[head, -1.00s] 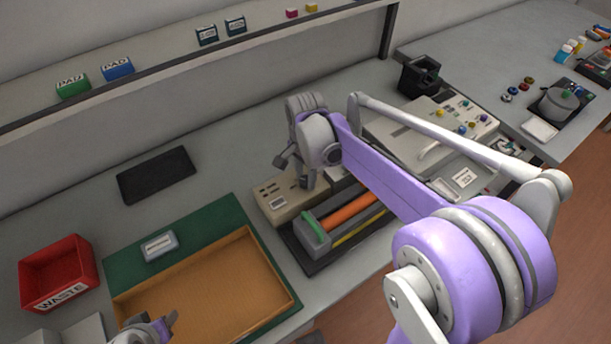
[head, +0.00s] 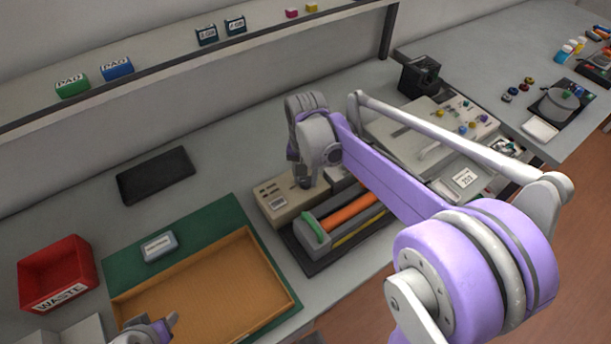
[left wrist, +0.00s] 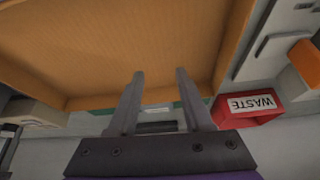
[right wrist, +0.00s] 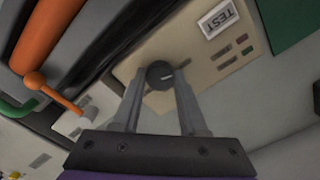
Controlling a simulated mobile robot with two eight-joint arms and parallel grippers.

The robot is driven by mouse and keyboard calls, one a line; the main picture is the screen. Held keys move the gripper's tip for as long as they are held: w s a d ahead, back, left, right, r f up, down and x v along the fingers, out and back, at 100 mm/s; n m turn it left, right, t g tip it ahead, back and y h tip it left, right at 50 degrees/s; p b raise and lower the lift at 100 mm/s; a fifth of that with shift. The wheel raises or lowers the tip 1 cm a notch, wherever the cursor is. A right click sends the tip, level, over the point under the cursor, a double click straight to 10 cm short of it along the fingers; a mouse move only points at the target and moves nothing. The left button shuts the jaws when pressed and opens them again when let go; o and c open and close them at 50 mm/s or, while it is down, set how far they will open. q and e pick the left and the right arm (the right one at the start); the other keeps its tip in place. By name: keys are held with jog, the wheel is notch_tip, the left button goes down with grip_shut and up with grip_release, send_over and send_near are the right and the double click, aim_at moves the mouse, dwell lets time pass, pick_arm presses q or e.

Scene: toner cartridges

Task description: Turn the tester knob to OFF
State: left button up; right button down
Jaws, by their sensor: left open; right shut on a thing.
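The tester is a beige box (head: 276,204) behind the toner cartridge at the middle of the bench. In the right wrist view its panel (right wrist: 205,58) carries a TEST label (right wrist: 219,18) and a round dark knob (right wrist: 160,74) with a light pointer line. My right gripper (right wrist: 160,84) is shut on the knob, one finger on each side. In the head view the right gripper (head: 305,176) is over the tester and its wrist hides much of it. My left gripper (left wrist: 158,74) is open and empty by the orange-brown tray; part of it shows at the bottom of the head view (head: 166,326).
A cartridge with an orange roller (head: 350,211) lies close in front of the tester. The orange-brown tray (head: 262,262) on a green mat (head: 118,263) and a red WASTE bin (head: 57,275) are at left. A black pad (head: 156,175) lies behind.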

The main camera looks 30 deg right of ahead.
aim_at(306, 180)
dwell(0.4)
jog(key=shift+c, duration=2.2)
grip_release()
jog(key=shift+r, duration=0.1)
pick_arm(q)
jog(key=shift+w+r+p, duration=0.1)
jog(key=shift+r+p, duration=0.3)
jog(key=shift+r, duration=0.1)
pick_arm(e)
notch_tip(306, 180, up, 11)
jog(key=shift+f, duration=0.2)
